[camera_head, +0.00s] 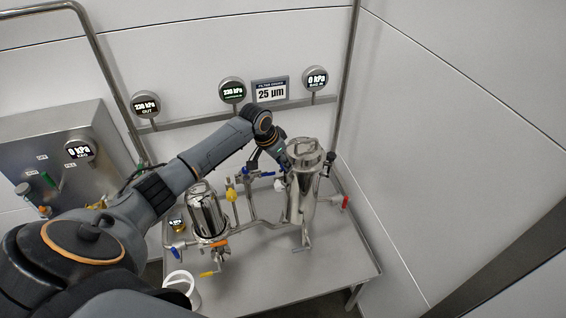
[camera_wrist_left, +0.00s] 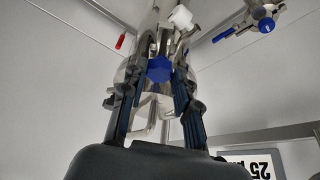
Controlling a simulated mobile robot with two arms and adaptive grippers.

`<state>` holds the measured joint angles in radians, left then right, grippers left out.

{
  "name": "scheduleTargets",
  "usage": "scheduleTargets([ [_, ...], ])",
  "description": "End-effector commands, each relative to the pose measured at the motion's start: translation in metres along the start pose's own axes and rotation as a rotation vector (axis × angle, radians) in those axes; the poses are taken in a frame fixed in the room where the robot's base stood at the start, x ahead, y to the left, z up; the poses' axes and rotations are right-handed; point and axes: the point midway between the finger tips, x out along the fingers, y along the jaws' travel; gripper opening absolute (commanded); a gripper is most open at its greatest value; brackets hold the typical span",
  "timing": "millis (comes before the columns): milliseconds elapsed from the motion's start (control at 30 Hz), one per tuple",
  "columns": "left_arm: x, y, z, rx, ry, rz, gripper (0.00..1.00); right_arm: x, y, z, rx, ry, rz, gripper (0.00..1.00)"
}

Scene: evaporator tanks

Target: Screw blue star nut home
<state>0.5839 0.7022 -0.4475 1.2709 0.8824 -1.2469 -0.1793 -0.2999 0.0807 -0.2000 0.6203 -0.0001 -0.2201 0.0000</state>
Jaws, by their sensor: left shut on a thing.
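The blue star nut (camera_wrist_left: 159,68) shows in the left wrist view, between the two fingertips of my left gripper (camera_wrist_left: 154,80). The fingers are shut on it, one on each side. It sits against a shiny steel filter vessel, which stands tall on the table in the head view (camera_head: 303,195). In the head view my left gripper (camera_head: 281,163) reaches the upper left side of this vessel, just under its lid. There the nut is hidden by the gripper. My right gripper is in neither view.
A shorter steel vessel (camera_head: 207,214) stands to the left on the steel table (camera_head: 340,262). Pipes with yellow, blue and red (camera_head: 345,202) valve handles surround the vessels. A white bucket (camera_head: 181,285) is at the front left. Gauges line the wall behind.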

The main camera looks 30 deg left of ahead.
Motion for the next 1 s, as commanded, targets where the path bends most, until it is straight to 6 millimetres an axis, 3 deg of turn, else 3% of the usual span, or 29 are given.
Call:
scheduleTargets([
  [600, 0.005, -0.007, -0.002, 0.533, 0.002, 0.221, 0.0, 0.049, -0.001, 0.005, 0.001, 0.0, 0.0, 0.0],
  [1000, 0.004, -0.009, -0.004, 0.778, 0.0, 0.321, 0.0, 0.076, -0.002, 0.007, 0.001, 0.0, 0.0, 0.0],
])
